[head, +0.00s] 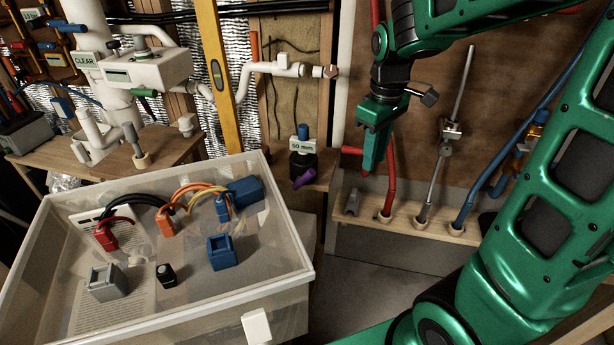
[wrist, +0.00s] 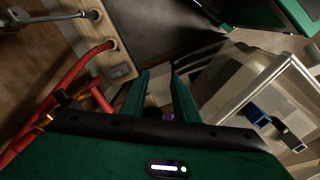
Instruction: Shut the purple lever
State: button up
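The purple lever (head: 306,178) sticks out from a dark valve body under a label reading "50 mm" (head: 303,146), in the middle of the head view. It slants up and to the right. My gripper (head: 371,165) points downward to the right of the lever, apart from it. In the wrist view, the two green fingers (wrist: 159,76) stand apart with a gap between them, holding nothing. A small patch of the purple lever (wrist: 168,117) shows low between the fingers, mostly hidden by my gripper's body.
A clear bin (head: 283,284) with colored connectors stands at front left. A red pipe (head: 390,185) and other pipes rise from a wooden ledge (head: 441,231) behind and right of my gripper. A blue-capped fitting (head: 303,131) tops the valve. A yellow level (head: 217,75) stands upright behind.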

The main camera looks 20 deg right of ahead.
aim_at(307, 176)
jog(key=w+a+f+n, duration=0.1)
jog(key=w+a+n, duration=0.1)
jog(key=w+a, duration=0.2)
jog(key=w+a+f+n, duration=0.1)
jog(key=w+a+n, duration=0.2)
jog(key=w+a, duration=0.1)
jog(key=w+a+f+n, duration=0.1)
jog(key=w+a+n, duration=0.2)
jog(key=w+a, duration=0.1)
jog(key=shift+w+f, duration=0.3)
jog(key=shift+f, duration=0.1)
jog(key=shift+w+f+t, duration=0.1)
jog(key=shift+f+t, duration=0.1)
jog(key=shift+t, duration=0.1)
jog(key=f, duration=0.7)
jog(key=w+f, duration=0.1)
jog(key=f, duration=0.2)
jog(key=shift+d+f, duration=0.15)
jog(key=shift+d, duration=0.1)
grip_shut()
